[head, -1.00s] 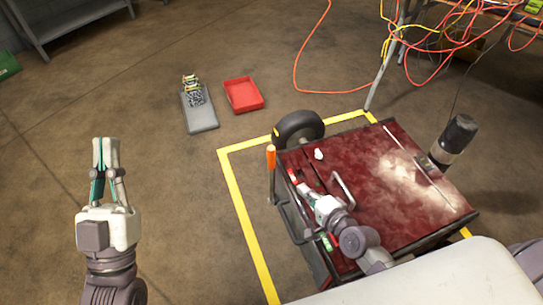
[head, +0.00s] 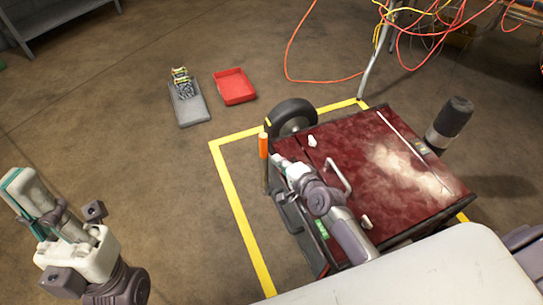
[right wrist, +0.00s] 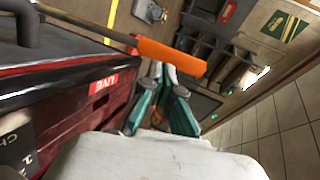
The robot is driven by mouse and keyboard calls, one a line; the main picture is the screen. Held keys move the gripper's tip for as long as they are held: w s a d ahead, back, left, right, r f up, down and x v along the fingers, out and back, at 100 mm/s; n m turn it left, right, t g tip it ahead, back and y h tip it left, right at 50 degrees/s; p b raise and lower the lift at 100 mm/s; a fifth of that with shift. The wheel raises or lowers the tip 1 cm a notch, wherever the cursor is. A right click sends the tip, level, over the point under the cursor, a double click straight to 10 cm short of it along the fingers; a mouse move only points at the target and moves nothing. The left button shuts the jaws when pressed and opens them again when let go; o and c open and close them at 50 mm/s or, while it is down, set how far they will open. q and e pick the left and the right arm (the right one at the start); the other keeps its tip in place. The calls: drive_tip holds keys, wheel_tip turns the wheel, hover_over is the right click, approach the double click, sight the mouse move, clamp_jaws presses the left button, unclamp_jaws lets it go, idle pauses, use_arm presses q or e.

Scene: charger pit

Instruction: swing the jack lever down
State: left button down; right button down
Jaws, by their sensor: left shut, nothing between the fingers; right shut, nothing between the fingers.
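In the right wrist view the orange grip (right wrist: 172,57) lies across just beyond my fingertips. My right gripper (head: 278,160) is shut and empty, just right of the lever below the grip; its teal fingers also show in the right wrist view (right wrist: 166,78). Whether they touch the lever I cannot tell. My left gripper (head: 18,185) is shut and empty, out at the left over bare floor.
A black wheel (head: 292,117) sits at the cart's far side. A red tray (head: 234,86) and a grey floor unit (head: 192,110) lie on the floor beyond. A yellow line (head: 235,210) borders the cart. A metal handle (head: 339,178) rises from its top. Floor left of the line is clear.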

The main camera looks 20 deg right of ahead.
sight(266, 149)
drive_tip(key=shift+w+a+b, duration=0.25)
drive_tip(key=shift+w+a, duration=0.05)
drive_tip(key=shift+w, duration=0.65)
drive_tip(key=shift+w+a+b, duration=0.2)
drive_tip(key=shift+w+a, duration=0.05)
drive_tip(key=shift+w, duration=0.65)
